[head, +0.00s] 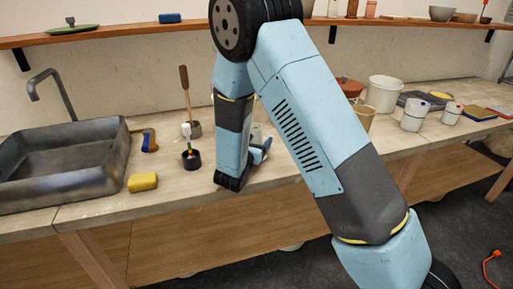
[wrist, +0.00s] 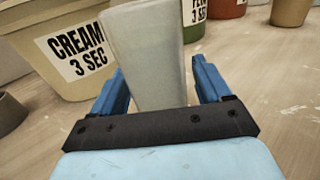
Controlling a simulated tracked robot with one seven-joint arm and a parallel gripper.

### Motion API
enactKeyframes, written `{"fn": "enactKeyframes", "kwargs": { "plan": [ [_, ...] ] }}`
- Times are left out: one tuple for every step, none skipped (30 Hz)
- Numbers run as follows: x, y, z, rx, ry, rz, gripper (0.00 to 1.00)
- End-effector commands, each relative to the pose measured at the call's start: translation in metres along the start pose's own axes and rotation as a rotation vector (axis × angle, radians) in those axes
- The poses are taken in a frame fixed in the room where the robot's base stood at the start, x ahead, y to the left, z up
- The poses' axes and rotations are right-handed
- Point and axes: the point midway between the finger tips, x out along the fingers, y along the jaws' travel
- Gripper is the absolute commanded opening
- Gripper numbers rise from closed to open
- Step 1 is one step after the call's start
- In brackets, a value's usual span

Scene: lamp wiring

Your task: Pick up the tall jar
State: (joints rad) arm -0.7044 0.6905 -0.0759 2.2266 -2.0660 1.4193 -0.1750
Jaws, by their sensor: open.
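A tall, pale grey jar (wrist: 146,50) stands upright in the wrist view, wider at the top than at the bottom. My gripper (wrist: 161,82) is open, with one blue finger on each side of the jar's lower part. A gap shows at the right finger; I cannot tell whether the left finger touches. The jar's base is hidden behind the gripper's dark palm bar. In the head view my gripper (head: 264,150) is low over the counter, and a small pale part of a vessel, probably the jar, shows just behind it.
A cream tub (wrist: 62,45) labelled "CREAM 3 SEC" stands close on the left. A green labelled pot (wrist: 193,30) and a red pot (wrist: 229,8) stand behind. The counter at right in the wrist view is clear.

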Motion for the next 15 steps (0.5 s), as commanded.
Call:
{"fn": "enactKeyframes", "kwargs": {
  "plan": [
    [0.0002,0.0001,0.0000,0.000,0.000,0.001,0.77],
    [0.0001,0.0002,0.0000,0.000,0.000,0.001,0.77],
    [0.0000,0.0001,0.0000,0.000,0.000,0.001,0.77],
    [-0.0001,0.0001,0.0000,0.000,0.000,0.000,0.77],
    [-0.0001,0.0001,0.0001,0.000,0.000,0.000,0.77],
    [-0.0001,0.0001,0.0001,0.000,0.000,0.000,0.73],
    [-0.0002,0.0001,0.0001,0.000,0.000,0.000,0.71],
    [-0.0002,0.0001,0.0001,0.000,0.000,0.000,0.68],
    [-0.0002,0.0001,0.0001,0.000,0.000,0.000,0.64],
    [-0.0002,0.0001,0.0001,0.000,0.000,0.000,0.61],
    [-0.0002,0.0001,0.0001,0.000,0.000,0.000,0.58],
    [-0.0003,0.0002,0.0001,0.000,0.000,0.000,0.54],
    [-0.0003,0.0001,0.0001,0.000,0.000,0.000,0.51],
    [-0.0003,0.0001,0.0001,0.000,0.000,0.000,0.48],
    [-0.0003,0.0001,0.0001,0.000,0.000,0.000,0.45]
  ]
}}
